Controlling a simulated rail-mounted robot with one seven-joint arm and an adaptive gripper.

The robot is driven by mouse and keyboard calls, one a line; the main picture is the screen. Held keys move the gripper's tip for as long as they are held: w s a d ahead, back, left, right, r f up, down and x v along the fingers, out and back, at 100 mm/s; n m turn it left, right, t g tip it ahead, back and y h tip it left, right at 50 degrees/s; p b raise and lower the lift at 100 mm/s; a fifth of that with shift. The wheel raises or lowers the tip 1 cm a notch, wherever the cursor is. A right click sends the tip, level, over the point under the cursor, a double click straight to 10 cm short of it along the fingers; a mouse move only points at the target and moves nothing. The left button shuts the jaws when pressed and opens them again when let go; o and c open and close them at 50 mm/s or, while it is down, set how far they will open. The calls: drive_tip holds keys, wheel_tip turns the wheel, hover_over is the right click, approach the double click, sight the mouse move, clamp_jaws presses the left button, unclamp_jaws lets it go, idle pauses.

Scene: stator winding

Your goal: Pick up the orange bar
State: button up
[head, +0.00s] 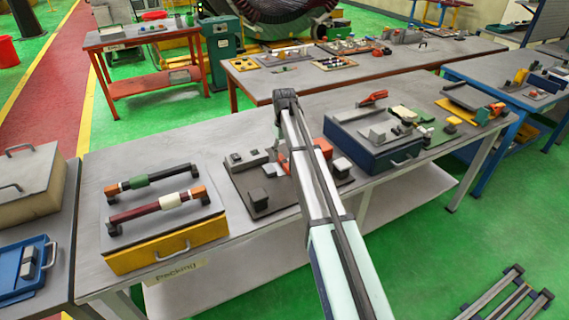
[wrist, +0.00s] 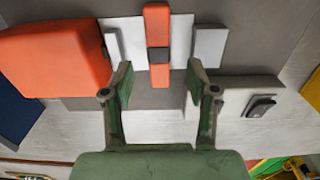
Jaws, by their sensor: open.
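The orange bar (wrist: 157,25) lies in the upper middle of the wrist view, with a dark band (wrist: 158,55) across it and a short orange end below the band. It rests over a white plate, between two pale blocks, one on the left (wrist: 113,45) and one on the right (wrist: 209,46). My gripper (wrist: 158,82) is open and empty. Its green fingers stand apart on either side of the bar's near end, apparently not touching it. In the head view my arm hides the gripper and most of this spot.
A large orange block (wrist: 55,70) stands close to the left finger. A grey strip with a dark part (wrist: 261,106) lies right of the right finger. In the head view, a yellow packing box (head: 168,250) with bars is at left and a blue box (head: 370,152) at right.

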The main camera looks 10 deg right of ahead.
sight(284, 161)
drive_tip(key=shift+w+f+p, duration=0.1)
drive_tip(key=shift+f+p, duration=1.1)
drive_tip(key=shift+f, duration=1.35)
clamp_jaws()
